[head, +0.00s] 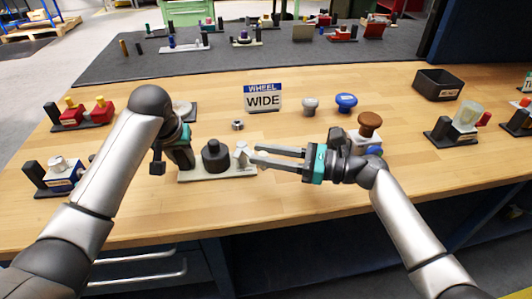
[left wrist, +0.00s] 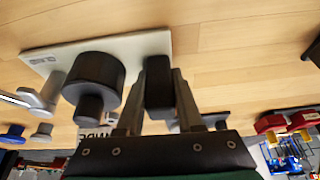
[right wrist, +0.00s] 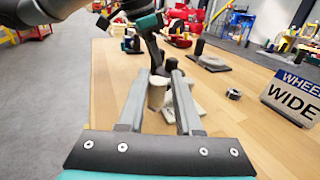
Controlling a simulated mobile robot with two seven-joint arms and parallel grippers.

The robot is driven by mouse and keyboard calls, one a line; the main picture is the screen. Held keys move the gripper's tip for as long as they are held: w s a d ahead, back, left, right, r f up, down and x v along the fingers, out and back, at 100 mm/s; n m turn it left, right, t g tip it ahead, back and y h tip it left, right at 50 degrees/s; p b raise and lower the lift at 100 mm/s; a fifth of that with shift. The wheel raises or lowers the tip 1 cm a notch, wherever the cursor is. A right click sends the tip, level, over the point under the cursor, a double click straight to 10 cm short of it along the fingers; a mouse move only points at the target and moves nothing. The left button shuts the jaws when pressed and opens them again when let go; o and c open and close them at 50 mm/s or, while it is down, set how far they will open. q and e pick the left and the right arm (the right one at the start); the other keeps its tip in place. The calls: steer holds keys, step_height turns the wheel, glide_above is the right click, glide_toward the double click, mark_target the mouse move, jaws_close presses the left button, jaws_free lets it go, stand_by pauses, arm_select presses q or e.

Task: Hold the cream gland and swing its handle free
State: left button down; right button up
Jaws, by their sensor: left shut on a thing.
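The cream gland's base plate (head: 218,171) lies on the wooden bench, with a thick black cylinder (head: 215,156) at its middle. It also shows in the left wrist view (left wrist: 120,46). A pale handle piece (head: 242,153) stands at the plate's right end. My left gripper (head: 184,157) is shut on the black post (left wrist: 158,85) at the plate's left end; the gripper mostly hides this post in the head view. My right gripper (head: 254,155) is open, its fingertips beside the pale handle, which shows between the fingers in the right wrist view (right wrist: 157,92).
A small nut (head: 238,125) and a "WHEEL WIDE" sign (head: 263,98) stand behind the plate. Grey (head: 310,105) and blue (head: 346,102) knobs are further right. A brown-knobbed fixture (head: 368,125) is behind my right forearm. The bench front is clear.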

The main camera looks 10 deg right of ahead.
steer(key=o, duration=0.3)
steer(key=shift+s+r, duration=0.1)
steer(key=v, duration=1.2)
